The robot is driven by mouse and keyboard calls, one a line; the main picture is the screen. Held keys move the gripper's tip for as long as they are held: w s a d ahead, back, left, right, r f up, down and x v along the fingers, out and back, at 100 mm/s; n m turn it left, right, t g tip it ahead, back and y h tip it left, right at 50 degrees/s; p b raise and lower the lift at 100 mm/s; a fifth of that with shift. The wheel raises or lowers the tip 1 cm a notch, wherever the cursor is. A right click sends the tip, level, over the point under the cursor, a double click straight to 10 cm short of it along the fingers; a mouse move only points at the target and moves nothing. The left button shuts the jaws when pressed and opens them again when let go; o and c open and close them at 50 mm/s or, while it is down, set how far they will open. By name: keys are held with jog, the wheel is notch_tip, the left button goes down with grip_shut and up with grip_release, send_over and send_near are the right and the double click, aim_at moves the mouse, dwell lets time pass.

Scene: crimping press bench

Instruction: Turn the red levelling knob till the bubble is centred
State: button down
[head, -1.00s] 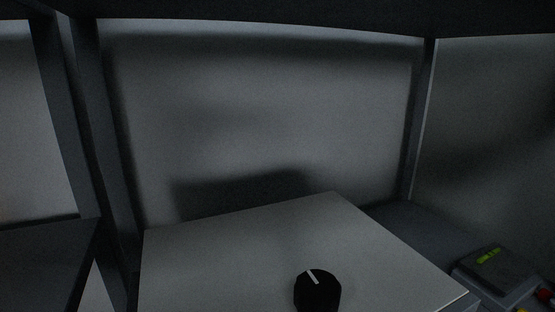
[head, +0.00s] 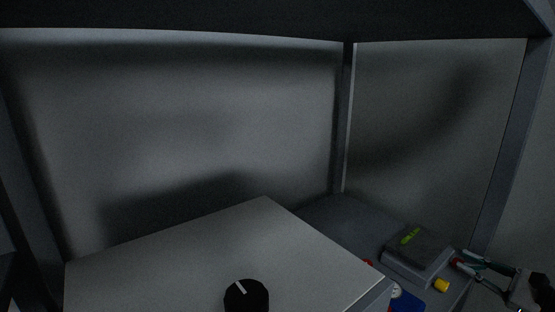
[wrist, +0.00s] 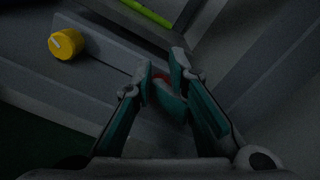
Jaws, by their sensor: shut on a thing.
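The levelling device (head: 415,258) is a grey block at the right of the head view. A green strip (head: 410,236), seemingly its bubble vial, lies on its dark top; the strip also shows in the wrist view (wrist: 148,12). I cannot make out the bubble.
A yellow knob (head: 441,285) is on the block's front side, close to my gripper; it also shows in the wrist view (wrist: 66,43). A large grey box with a black knob (head: 246,296) stands left. A blue item (head: 407,301) lies between them. Posts and panels enclose the bench.

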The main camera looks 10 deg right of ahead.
jog(key=shift+w+d+r, duration=0.2)
jog(key=shift+d+r, duration=0.05)
jog(key=shift+r, duration=0.05)
jog(key=shift+d, duration=0.15)
jog(key=shift+s+p, duration=0.1)
jog(key=shift+p, duration=0.25)
jog(key=shift+s+r+p, duration=0.1)
jog(key=shift+r+p, duration=0.2)
jog(key=shift+r, duration=0.05)
jog(key=p+v, duration=0.1)
jog(key=v, duration=0.5)
jog(key=shift+f, duration=0.1)
